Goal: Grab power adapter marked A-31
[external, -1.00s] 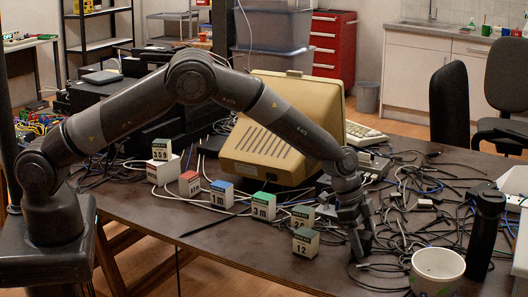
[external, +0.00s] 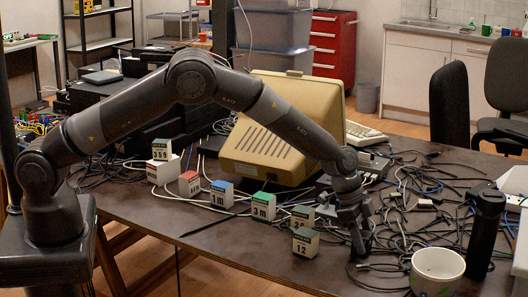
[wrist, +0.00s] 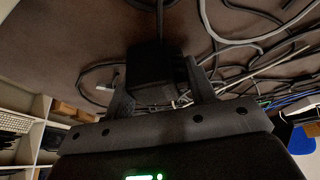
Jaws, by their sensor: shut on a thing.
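My gripper (external: 360,246) points down at the cable-strewn front right of the dark table in the external view. In the wrist view, my gripper (wrist: 158,88) is shut on a black, box-shaped power adapter (wrist: 150,64), with a finger on each side of it. A dark cord runs from the adapter's far end. I cannot read any marking on it, so A-31 does not show. In the external view the adapter is too dark and small to tell from the fingers.
Tangled cables (external: 405,212) surround my gripper. A white mug (external: 437,272) and a black bottle (external: 484,235) stand to its right. A block marked 12 (external: 305,243) stands to its left, with several labelled blocks beyond. A beige monitor (external: 262,150) stands behind.

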